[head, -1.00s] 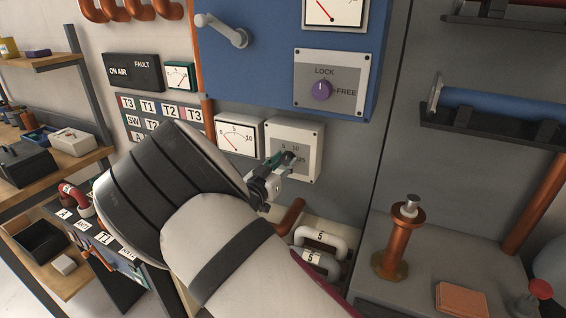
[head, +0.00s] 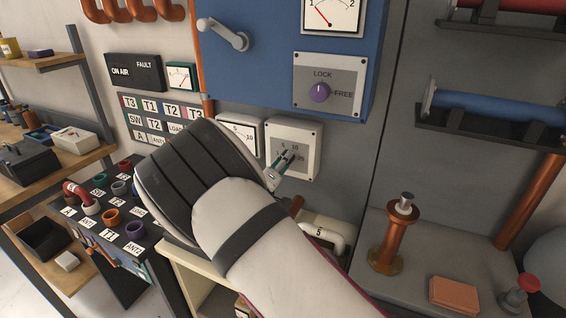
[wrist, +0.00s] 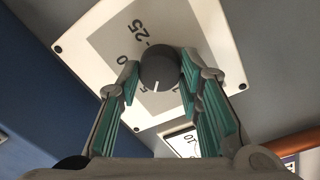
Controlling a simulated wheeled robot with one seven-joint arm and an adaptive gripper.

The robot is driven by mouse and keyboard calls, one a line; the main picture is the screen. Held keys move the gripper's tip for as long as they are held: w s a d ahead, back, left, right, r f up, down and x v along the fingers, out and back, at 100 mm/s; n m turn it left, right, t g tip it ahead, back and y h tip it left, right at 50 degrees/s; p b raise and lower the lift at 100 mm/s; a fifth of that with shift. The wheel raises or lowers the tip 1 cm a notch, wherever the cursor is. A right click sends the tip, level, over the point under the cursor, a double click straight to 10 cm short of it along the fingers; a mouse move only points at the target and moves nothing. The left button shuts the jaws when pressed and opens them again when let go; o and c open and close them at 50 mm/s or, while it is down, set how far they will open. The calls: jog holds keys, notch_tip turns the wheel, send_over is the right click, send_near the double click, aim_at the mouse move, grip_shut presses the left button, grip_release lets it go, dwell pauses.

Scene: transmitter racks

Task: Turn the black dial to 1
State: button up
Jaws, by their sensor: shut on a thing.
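The black dial (wrist: 158,66) sits on a pale square plate (wrist: 72,46) in the wrist view, with numbers printed around it. Its white pointer line faces the bottom of that view, close to a partly hidden 5; the number to its right is mostly covered by a finger.
A 5–10 meter (head: 240,128) is just left of the plate, partly behind my arm. A purple LOCK/FREE knob (head: 319,92) is above.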

jog(key=n, duration=0.9)
jog(key=shift+f+y+p, duration=0.1)
jog(key=shift+y+p, duration=0.2)
jog(key=shift+y, duration=0.1)
jog(key=shift+n, duration=0.4)
jog(key=o, duration=1.2)
jog(key=shift+c, duration=0.2)
jog(key=v, duration=1.2)
jog(key=shift+f, duration=0.1)
jog(key=shift+d, duration=0.1)
